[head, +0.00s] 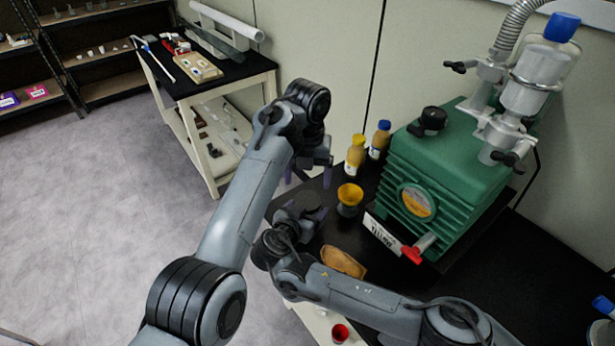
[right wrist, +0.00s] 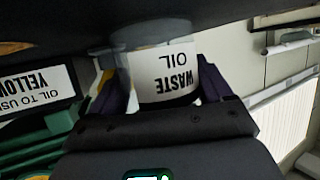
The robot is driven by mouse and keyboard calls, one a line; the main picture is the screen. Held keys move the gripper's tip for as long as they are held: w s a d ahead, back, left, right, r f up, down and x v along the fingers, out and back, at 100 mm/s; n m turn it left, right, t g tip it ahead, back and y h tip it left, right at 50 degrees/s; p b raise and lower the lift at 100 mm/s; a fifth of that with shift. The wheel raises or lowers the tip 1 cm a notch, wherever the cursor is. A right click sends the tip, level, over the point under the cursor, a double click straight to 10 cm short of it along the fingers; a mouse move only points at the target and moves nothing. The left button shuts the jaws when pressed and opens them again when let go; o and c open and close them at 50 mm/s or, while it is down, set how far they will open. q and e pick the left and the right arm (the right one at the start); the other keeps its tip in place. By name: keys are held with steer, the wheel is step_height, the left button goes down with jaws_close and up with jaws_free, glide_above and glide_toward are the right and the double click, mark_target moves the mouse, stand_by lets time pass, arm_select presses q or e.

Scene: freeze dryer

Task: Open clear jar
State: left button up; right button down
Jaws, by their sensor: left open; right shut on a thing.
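A jar with a white WASTE OIL label (right wrist: 166,82) is between the purple fingers of my right gripper (right wrist: 165,88), which is shut on it. The label reads upside down in the right wrist view. In the head view the right gripper (head: 304,213) is low over the black bench, and I cannot make out the jar or its lid there. My left gripper (head: 310,172) is open and empty, fingers down, just above and behind the right gripper. A clear jar with a blue lid (head: 604,306) is cut off at the right edge.
A yellow funnel-topped container (head: 348,199), a yellow-capped bottle (head: 355,157) and a blue-capped bottle (head: 379,140) stand close by. The green pump (head: 450,170) with a YELLOW oil sign (head: 381,234) is right of them. A brown dish (head: 342,262) and red cup (head: 340,333) are nearer.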

mark_target(307, 200)
arm_select(q)
steer(key=shift+f, duration=3.6)
steer(key=shift+c, duration=0.5)
steer(key=c, duration=0.9)
steer(key=shift+o, duration=0.2)
steer(key=n, duration=0.3)
steer(key=o, duration=1.2)
steer(key=shift+c, duration=0.2)
steer(key=shift+a, duration=0.1)
